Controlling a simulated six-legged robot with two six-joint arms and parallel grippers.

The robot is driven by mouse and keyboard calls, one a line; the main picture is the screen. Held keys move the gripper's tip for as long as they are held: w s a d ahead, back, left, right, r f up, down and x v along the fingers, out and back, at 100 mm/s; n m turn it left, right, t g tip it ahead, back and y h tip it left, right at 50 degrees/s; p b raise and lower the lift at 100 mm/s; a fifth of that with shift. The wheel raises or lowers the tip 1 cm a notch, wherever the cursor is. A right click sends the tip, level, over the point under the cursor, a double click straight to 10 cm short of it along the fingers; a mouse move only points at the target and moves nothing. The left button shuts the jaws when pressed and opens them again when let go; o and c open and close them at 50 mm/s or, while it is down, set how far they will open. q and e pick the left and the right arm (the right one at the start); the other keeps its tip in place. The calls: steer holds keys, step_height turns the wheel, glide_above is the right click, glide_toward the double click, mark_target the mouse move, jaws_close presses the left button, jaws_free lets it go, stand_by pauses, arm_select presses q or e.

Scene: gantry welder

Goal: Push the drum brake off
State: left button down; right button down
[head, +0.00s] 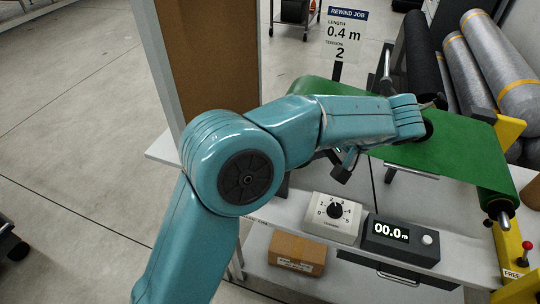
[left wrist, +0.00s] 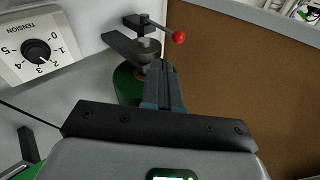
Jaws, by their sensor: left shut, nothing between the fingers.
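The drum brake shows in the left wrist view as a dark bracket and lever arm (left wrist: 152,22) with a red ball knob (left wrist: 178,37) at its end. It sits beside the green roll end (left wrist: 127,86). My left gripper (left wrist: 161,68) is shut and empty, with its fingertips close to the roll end and just below the lever. I cannot tell whether they touch anything. In the head view my left arm hides the brake and most of the gripper. My right gripper is not in view.
A tension dial (head: 334,209) and a counter reading 00.0 m (head: 400,240) sit on the bench. A cardboard box (head: 297,253) is below. A green web (head: 440,150) runs to the right roller. A red-knobbed lever (head: 527,246) is near a FREE label. A brown panel (head: 205,50) stands left.

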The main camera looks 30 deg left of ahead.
arm_select(q)
steer(key=a+r+p+x, duration=0.1)
steer(key=p+x, duration=0.1)
steer(key=x, duration=1.1)
steer(key=shift+a+r, duration=0.3)
steer(key=shift+a, duration=0.05)
steer(key=shift+a, duration=0.2)
steer(key=s+a+t+h, duration=0.1)
steer(key=s+a+h, duration=0.1)
steer(key=a+h, duration=0.5)
steer(key=shift+s+a+f+t, duration=0.2)
steer(key=shift+s+a+t, duration=0.15)
steer(key=shift+a, duration=1.55)
steer(key=shift+s+a, duration=0.1)
